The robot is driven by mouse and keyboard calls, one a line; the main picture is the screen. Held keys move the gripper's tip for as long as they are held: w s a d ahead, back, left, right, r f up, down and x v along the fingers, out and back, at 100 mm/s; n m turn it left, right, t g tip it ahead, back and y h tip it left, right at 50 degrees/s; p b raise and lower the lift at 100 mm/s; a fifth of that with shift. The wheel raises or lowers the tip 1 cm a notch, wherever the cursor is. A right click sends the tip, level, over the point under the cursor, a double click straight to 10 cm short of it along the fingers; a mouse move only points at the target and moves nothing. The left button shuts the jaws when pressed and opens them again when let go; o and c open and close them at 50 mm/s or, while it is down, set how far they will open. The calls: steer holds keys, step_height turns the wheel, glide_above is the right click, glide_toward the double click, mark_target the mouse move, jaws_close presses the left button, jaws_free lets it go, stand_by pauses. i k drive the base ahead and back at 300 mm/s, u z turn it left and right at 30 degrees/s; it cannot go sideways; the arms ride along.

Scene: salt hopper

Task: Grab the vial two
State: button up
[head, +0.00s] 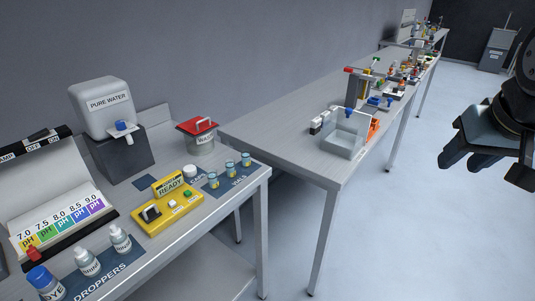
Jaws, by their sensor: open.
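Three small glass vials with pale blue bands stand upright in a row on a dark blue mat marked VIALS (235,183), at the right end of the near bench. They are the front vial (213,180), the middle vial (230,169) and the back vial (246,160). Any numbers on them are too small to read, so I cannot tell by label which is vial two. My gripper (462,160) is at the right edge, open and empty, over the floor and far from the vials.
The near bench also holds a yellow READY device (168,207), a white cap (190,171), a red-lidded waste can (199,134), a pure water tank (104,105), a pH chart (65,215) and dropper bottles (88,262). A long bench (270,135) with a clear box (345,133) stands behind.

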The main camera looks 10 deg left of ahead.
mark_target(230, 163)
steer(key=z, duration=0.75)
steer(key=k, duration=1.4)
steer(key=u, duration=2.15)
steer(key=i, duration=1.05)
steer(key=z, duration=0.05)
